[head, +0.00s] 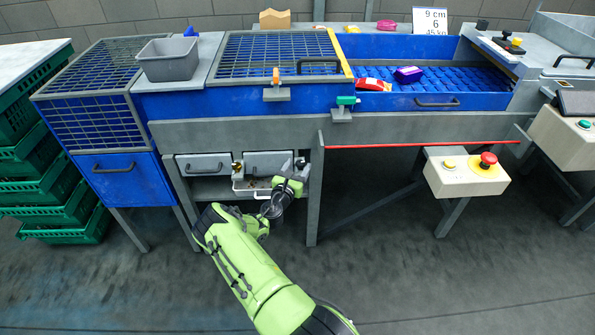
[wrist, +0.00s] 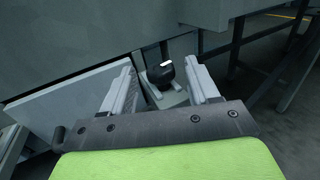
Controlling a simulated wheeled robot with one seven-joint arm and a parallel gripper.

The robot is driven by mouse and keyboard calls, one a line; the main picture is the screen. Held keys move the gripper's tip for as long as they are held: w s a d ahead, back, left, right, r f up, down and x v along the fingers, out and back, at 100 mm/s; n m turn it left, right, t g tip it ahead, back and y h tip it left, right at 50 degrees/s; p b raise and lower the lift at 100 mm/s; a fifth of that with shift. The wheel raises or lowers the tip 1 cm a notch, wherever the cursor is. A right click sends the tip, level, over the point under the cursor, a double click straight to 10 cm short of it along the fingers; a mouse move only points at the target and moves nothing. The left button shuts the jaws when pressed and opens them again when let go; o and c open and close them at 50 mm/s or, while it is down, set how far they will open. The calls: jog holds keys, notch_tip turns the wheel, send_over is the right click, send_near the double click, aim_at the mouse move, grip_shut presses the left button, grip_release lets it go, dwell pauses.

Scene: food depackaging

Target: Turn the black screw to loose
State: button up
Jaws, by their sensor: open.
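The black screw (wrist: 160,76) is a round dark knob with a small white mark on its top, in the middle of the wrist view. My gripper (wrist: 160,66) is open, with one finger to the left of the screw and one to the right, and clear gaps between them and the knob. In the head view my gripper (head: 292,178) is at the right end of the drawer front, below the blue machine. A small dark knob (head: 300,162) shows just above it there; the gripper partly covers this area.
A grey drawer (head: 203,164) is left of my gripper. A frame leg (head: 315,205) stands close on the right, with a red bar (head: 420,145) beyond it. A control box with a red button (head: 488,159) hangs further right. Green crates (head: 65,205) stand at left.

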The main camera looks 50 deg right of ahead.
jog(key=shift+d, duration=0.1)
jog(key=c, duration=1)
jog(key=shift+c, duration=0.2)
